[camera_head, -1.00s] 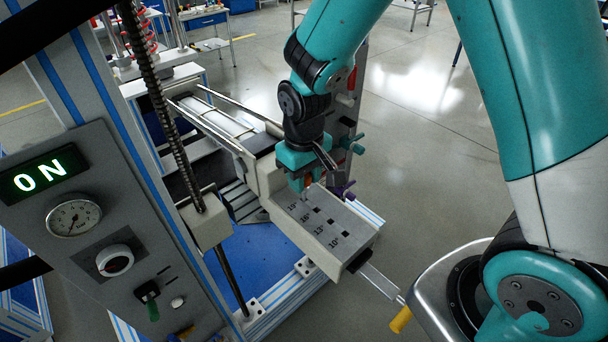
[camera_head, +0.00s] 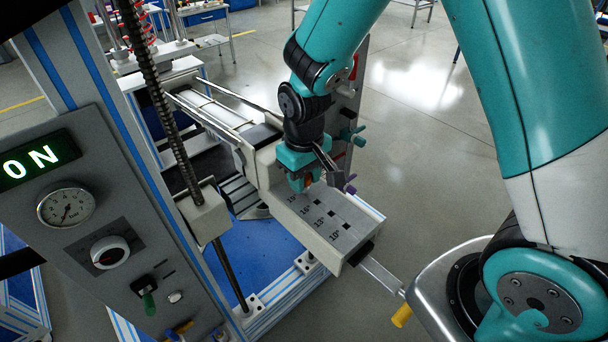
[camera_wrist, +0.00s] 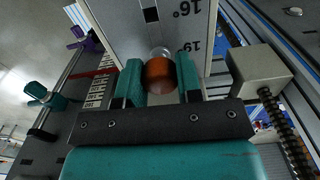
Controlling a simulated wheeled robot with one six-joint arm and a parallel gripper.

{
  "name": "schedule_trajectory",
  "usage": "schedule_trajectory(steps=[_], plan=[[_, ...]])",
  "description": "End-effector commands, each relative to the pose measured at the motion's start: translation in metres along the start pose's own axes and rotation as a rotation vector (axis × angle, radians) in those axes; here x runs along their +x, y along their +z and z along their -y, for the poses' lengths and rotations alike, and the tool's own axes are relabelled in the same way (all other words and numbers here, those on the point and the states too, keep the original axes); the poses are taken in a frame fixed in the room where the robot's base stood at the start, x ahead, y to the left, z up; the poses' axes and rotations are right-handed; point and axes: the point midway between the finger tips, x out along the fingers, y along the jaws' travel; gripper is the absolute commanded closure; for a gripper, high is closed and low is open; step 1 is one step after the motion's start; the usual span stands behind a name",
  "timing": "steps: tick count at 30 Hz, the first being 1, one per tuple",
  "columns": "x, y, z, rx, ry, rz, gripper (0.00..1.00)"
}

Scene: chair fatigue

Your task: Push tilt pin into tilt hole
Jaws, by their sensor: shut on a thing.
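The tilt pin (camera_wrist: 160,75) has an orange-brown grip with a pale rounded end. My gripper (camera_wrist: 160,85) is shut on it, with one finger on each side. In the head view my gripper (camera_head: 304,184) is at the upper end of the grey angle plate (camera_head: 352,245), close to the 19° mark. The plate has a row of square dark tilt holes beside angle labels. In the wrist view the 16° and 19° labels lie right of the pin. The pin's tip and the hole nearest it are hidden, so I cannot tell whether the pin is inside.
A control panel (camera_head: 110,225) with a lit ON display, gauge and knob stands at left. A threaded rod (camera_head: 160,100) rises beside the plate. Teal (camera_head: 352,136) and purple (camera_head: 350,184) knobs sit right of my gripper. The floor at right is open.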

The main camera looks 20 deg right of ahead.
Motion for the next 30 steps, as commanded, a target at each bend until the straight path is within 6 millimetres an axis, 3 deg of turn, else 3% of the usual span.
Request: schedule_trajectory(steps=[5,6,9,10,18,22,30], plan=[[0.006,0.0,0.0,0.0,0.0,0.0,0.88],[0.005,0.0,0.0,0.0,0.0,0.0,0.63],[0.004,0.0,0.0,0.0,0.0,0.0,0.4],[0.004,0.0,0.0,0.0,0.0,0.0,0.38],[0.004,0.0,0.0,0.0,0.0,-0.001,0.38],[-0.006,-0.001,0.0,0.0,0.0,-0.004,0.38],[-0.067,-0.002,0.0,0.0,0.0,-0.01,0.38]])
